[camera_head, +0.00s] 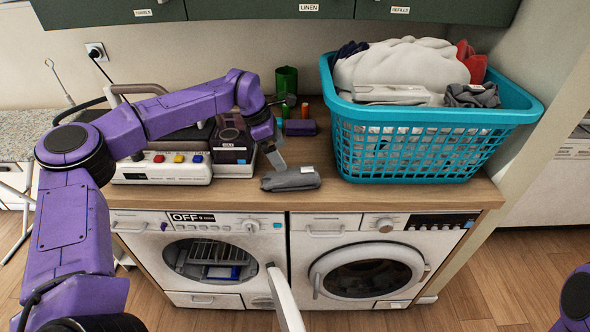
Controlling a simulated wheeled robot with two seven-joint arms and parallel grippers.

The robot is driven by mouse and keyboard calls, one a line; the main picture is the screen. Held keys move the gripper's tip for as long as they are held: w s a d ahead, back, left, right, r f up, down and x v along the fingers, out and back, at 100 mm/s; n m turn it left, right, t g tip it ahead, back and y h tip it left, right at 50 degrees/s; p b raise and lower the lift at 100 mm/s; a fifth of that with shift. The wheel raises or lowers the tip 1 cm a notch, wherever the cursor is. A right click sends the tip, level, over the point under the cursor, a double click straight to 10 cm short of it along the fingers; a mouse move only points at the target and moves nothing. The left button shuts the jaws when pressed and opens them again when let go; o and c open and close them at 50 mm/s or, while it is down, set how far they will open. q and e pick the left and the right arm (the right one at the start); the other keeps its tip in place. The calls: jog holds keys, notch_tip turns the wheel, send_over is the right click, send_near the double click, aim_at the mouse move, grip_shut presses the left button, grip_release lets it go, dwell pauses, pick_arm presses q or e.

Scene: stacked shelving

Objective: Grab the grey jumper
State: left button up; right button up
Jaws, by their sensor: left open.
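A dark grey folded cloth item (290,179) with a small white tag lies on the wooden counter, left of the basket. A second dark grey crumpled cloth (472,95) lies at the right of the turquoise laundry basket (420,144), on top of its load. I cannot tell which of the two is the jumper. My left gripper (276,158) points down just above the left end of the cloth on the counter. It is open and appears empty; its fingers partly overlap in this view. My right gripper is out of view; only a bit of my right arm shows at the lower right.
The basket also holds white, red and dark blue cloth. A white power strip-like box (163,167) with coloured buttons, dark boxes (232,142) and a green cup (287,79) crowd the counter's left and back. Under it, a white door-like panel (285,300) juts out.

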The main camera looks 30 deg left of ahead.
aim_at(289, 170)
pick_arm(q)
jog(key=shift+s+d+f+p, duration=0.15)
jog(key=shift+s+d+f, duration=0.05)
jog(key=shift+f, duration=0.3)
jog(key=shift+s+d+f+p, duration=0.15)
jog(key=shift+d+f, duration=0.05)
jog(key=shift+f, duration=0.25)
jog(key=p+x, duration=0.2)
jog(key=x, duration=0.3)
jog(key=shift+w+d+f, duration=0.1)
jog(key=shift+w+f, duration=0.05)
jog(key=shift+f, duration=0.05)
jog(key=shift+d+f, duration=0.1)
jog(key=shift+f, duration=0.1)
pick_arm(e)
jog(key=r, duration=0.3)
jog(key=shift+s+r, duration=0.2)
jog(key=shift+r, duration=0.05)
pick_arm(q)
jog(key=c, duration=1)
